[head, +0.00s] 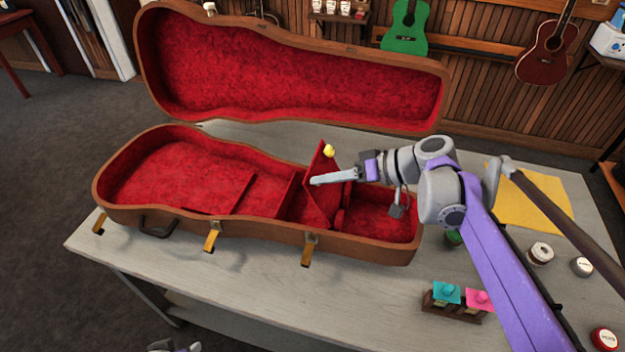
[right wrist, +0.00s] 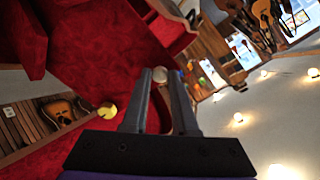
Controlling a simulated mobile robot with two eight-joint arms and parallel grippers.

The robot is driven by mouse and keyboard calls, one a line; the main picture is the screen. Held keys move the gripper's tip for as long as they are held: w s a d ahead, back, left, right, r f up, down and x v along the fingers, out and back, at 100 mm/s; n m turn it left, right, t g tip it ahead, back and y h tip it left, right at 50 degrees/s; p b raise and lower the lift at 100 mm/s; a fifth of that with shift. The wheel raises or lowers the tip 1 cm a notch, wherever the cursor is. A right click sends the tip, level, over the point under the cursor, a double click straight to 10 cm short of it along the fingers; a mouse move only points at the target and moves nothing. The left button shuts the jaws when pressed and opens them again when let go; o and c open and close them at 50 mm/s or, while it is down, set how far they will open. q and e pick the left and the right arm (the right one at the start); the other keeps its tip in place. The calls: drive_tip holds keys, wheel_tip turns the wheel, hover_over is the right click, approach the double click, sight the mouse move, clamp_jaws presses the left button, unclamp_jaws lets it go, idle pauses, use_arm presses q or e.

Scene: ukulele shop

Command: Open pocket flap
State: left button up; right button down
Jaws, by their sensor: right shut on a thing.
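The open case (head: 160,222) lies on the grey table, with a red plush lining. Its pocket flap (head: 320,205) is a red panel with a yellow knob (head: 328,151) at its top corner. The flap stands raised and tilted, and the pocket beneath is partly exposed. My right gripper (head: 316,181) reaches in from the right and is shut on the flap, below the knob. In the right wrist view the fingers (right wrist: 160,78) are close together, with the yellow knob (right wrist: 107,109) to their left. The exact grip point is unclear.
The case lid (head: 290,80) stands open behind. To the right on the table (head: 380,310) are a yellow cloth (head: 535,200), several small jars and a small holder (head: 455,308) with teal and pink pieces.

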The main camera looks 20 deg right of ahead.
drive_tip(key=s+d+t+y+b, duration=0.3)
drive_tip(key=d+y, duration=0.1)
drive_tip(key=d, duration=0.1)
drive_tip(key=shift+s+d+f+y+b, duration=0.15)
drive_tip(key=shift+s+f+y+b, duration=0.15)
drive_tip(key=shift+s+f+b, duration=0.1)
idle(0.3)
drive_tip(key=c, duration=0.7)
unclamp_jaws()
drive_tip(key=shift+w, duration=0.1)
drive_tip(key=shift+r, duration=0.1)
